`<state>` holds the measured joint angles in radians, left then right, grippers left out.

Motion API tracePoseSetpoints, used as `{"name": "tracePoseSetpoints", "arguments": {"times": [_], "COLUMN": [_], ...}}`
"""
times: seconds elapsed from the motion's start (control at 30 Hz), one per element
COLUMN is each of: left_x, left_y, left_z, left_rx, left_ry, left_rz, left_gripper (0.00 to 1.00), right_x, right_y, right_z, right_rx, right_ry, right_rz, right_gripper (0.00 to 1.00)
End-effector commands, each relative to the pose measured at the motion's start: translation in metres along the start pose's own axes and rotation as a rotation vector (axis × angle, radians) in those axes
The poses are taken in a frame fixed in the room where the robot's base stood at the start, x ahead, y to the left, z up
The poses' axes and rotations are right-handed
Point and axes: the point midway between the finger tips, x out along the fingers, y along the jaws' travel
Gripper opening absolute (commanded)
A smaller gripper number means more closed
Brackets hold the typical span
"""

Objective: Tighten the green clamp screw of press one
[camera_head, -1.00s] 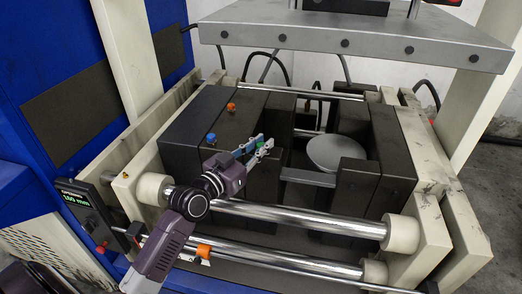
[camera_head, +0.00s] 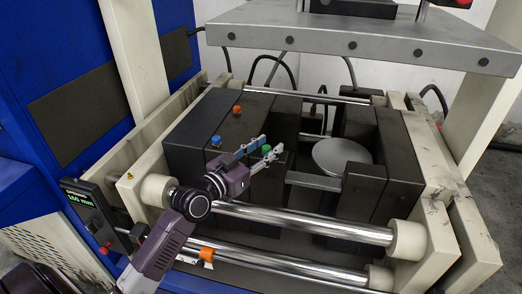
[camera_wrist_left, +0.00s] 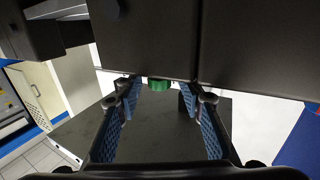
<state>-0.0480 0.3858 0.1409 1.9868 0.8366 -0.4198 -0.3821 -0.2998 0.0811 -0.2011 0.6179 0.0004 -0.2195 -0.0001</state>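The green clamp screw (camera_head: 266,149) sits on the dark block of the press, near the inner edge. My left gripper (camera_head: 270,146) reaches in from the front left, its two fingers apart on either side of the screw. In the left wrist view the green screw (camera_wrist_left: 159,85) shows ahead, between the open fingers (camera_wrist_left: 163,92) with their blue pads. Clear gaps remain on both sides, so the fingers do not appear to touch it. Part of the screw is hidden by a finger in the head view. My right gripper is not in view.
An orange screw (camera_head: 206,253) is by the front rod. Chrome rods (camera_head: 300,222) cross under my arm. A grey plate (camera_head: 360,40) hangs above. A round disc (camera_head: 342,156) lies right.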

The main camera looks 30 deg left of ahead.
Motion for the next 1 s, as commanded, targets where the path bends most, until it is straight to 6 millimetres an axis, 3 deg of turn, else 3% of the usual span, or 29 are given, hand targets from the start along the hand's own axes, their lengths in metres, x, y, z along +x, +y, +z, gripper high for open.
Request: {"name": "tracePoseSetpoints", "arguments": {"times": [0.17, 0.7, 1.0], "left_x": [-0.015, -0.096, -0.117], "left_y": [-0.001, 0.0, 0.0], "left_z": [0.001, 0.001, 0.0], "left_rx": [0.001, 0.002, 0.001], "left_ry": [-0.003, -0.004, 0.0], "left_rz": [-0.001, 0.001, 0.0], "left_gripper": [0.36, 0.36, 0.36], "right_x": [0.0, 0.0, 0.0], "right_y": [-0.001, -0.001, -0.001], "right_z": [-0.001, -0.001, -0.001], "right_rx": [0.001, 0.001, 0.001], "right_ry": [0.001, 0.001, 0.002], "right_rz": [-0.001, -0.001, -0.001], "right_gripper": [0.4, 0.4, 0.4]}}
